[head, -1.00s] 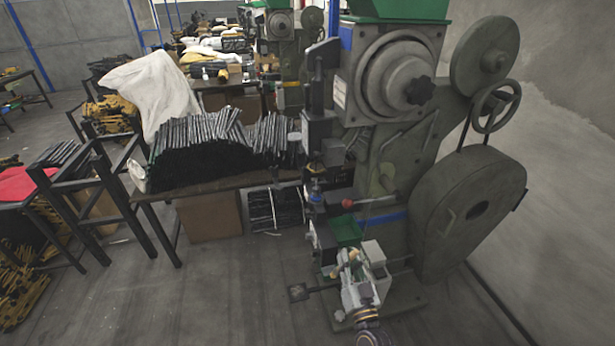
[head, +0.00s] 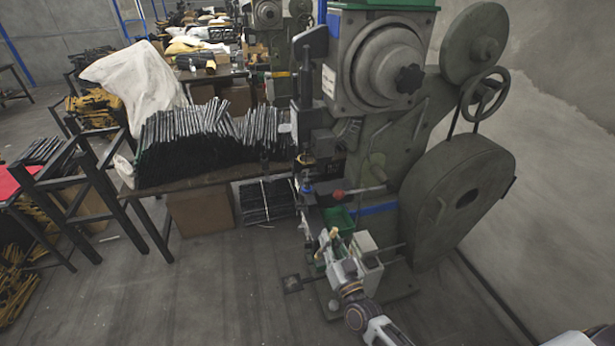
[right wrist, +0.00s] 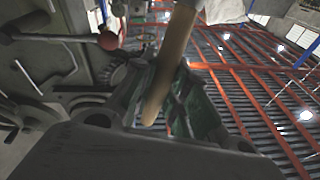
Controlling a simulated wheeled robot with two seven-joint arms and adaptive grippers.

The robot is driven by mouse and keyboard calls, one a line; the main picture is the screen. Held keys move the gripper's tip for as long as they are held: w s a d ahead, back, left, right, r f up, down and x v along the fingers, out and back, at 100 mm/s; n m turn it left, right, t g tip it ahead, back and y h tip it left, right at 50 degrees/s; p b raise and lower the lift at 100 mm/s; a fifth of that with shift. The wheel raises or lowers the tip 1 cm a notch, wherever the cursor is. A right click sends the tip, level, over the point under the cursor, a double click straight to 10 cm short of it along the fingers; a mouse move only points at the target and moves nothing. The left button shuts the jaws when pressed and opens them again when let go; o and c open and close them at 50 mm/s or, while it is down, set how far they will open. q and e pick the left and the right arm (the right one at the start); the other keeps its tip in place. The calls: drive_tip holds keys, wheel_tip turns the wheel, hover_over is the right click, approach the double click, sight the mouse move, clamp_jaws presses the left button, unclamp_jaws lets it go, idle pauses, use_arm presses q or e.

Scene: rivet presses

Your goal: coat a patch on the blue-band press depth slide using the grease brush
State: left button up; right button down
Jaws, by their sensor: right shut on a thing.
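The blue-band press (head: 375,208) is a large grey-green machine with a blue stripe low on its body. Its head and slide column (head: 318,140) stand at its left front; I cannot tell exactly which part is the depth slide. My right gripper (head: 330,245) is low in front of the press, beside its base. It is shut on the grease brush, whose pale wooden handle (right wrist: 170,65) stands between the fingers in the right wrist view. The bristles are not clearly visible. My left gripper is out of view.
A red-knobbed lever (head: 338,195) sticks out above my right gripper. A green bin (head: 340,219) and a small whitish box (head: 365,244) are close by. A table (head: 215,183) with stacked dark strips stands left of the press.

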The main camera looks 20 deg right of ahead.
drive_tip(key=w+a+r+n+g+y, duration=0.1)
drive_tip(key=w+a+r+n+y, duration=0.15)
drive_tip(key=w+n, duration=0.2)
drive_tip(key=w+a+r+n+g+y, duration=0.2)
drive_tip(key=w+a+n+y, duration=0.1)
drive_tip(key=w+y, duration=0.15)
drive_tip(key=w+d+r+n, duration=0.1)
drive_tip(key=w+d+r, duration=0.1)
drive_tip(key=w, duration=0.3)
drive_tip(key=w+d+r+n+b, duration=0.1)
drive_tip(key=w+r+n, duration=0.1)
drive_tip(key=w, duration=0.3)
drive_tip(key=shift+w+d+r+g+h, duration=0.3)
drive_tip(key=shift+d+r+h, duration=0.1)
drive_tip(key=shift+r, duration=0.35)
drive_tip(key=shift+s+f+b, duration=0.1)
drive_tip(key=shift+f+b, duration=0.1)
drive_tip(key=shift+b, duration=0.25)
wheel_tip(320, 180, down, 5)
drive_tip(key=b, duration=0.4)
drive_tip(key=shift+r, duration=0.15)
